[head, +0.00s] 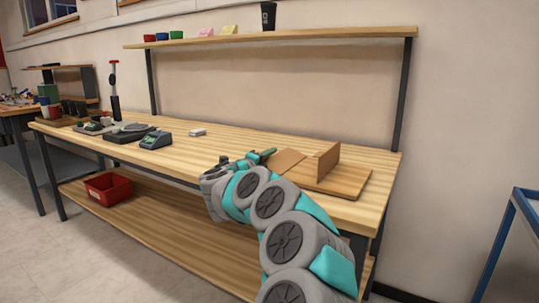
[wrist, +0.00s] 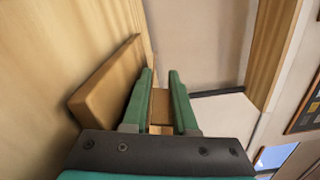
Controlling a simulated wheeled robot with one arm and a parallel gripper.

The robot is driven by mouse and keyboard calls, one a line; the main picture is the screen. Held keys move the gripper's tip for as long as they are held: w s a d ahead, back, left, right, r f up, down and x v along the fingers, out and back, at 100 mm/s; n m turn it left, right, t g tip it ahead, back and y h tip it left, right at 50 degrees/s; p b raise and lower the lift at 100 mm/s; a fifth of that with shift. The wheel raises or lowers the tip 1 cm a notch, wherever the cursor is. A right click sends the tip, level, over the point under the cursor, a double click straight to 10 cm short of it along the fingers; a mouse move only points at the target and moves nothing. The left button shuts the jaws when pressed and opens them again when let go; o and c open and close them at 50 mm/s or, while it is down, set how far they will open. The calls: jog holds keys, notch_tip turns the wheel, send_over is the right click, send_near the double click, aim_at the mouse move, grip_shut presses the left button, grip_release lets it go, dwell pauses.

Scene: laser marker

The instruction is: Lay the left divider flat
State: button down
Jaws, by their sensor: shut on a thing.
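The wooden base board (head: 345,181) lies on the bench near its right end. The right divider (head: 327,162) stands upright on it. The left divider (head: 287,161) is a brown panel at the board's left side, leaning low beside my gripper (head: 264,156); its exact tilt is hard to tell. In the wrist view, the green fingers of my gripper (wrist: 160,90) are shut on a brown wooden piece (wrist: 160,106), which appears to be the left divider. Most of it is hidden by the fingers.
A thick wooden panel (wrist: 108,85) is close left of the fingers in the wrist view; I cannot tell which part it is. Devices, including a green-grey box (head: 155,139), stand on the left of the bench (head: 235,148). A red bin (head: 108,188) sits on the lower shelf.

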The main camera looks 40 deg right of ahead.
jog(key=shift+r, duration=0.1)
dwell(0.3)
jog(key=c, duration=0.8)
grip_release()
jog(key=shift+o, duration=0.2)
